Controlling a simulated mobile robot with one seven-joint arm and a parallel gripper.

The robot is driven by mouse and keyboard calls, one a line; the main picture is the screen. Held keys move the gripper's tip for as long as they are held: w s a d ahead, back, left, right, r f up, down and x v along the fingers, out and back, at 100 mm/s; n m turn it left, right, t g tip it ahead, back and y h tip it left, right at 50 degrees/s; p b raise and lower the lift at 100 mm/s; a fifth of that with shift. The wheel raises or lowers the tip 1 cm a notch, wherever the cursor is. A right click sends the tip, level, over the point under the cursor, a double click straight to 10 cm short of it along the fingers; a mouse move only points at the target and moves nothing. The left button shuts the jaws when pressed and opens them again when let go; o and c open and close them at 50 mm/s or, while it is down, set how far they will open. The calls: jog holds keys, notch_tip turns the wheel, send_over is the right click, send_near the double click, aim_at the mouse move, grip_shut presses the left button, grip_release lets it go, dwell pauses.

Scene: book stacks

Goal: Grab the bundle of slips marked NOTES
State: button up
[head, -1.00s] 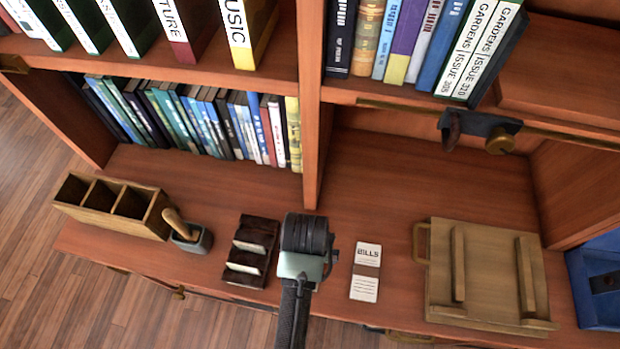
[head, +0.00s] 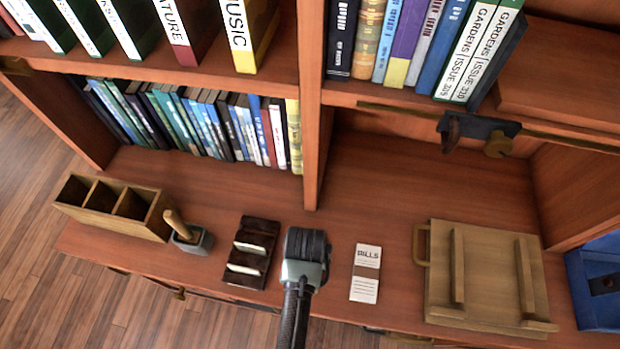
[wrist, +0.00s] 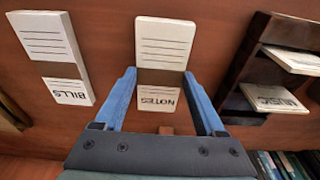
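The slips marked NOTES (wrist: 165,43) lie on the wooden surface in the wrist view, white with a brown band around the middle. My gripper (wrist: 159,76) is open. Its two blue fingers reach down on either side of the bundle near the band, close to its edges; I cannot tell whether they touch it. In the head view my gripper's fingers and the NOTES bundle are hidden behind my wrist.
A similar bundle marked BILLS (head: 364,285) lies to the right of my arm in the head view. A dark slotted rack (head: 247,268) with cards stands to the left. A wooden board (head: 485,275) lies farther right. Shelves of books rise behind.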

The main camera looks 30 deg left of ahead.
jog(key=c, duration=0.7)
jog(key=shift+r, duration=0.1)
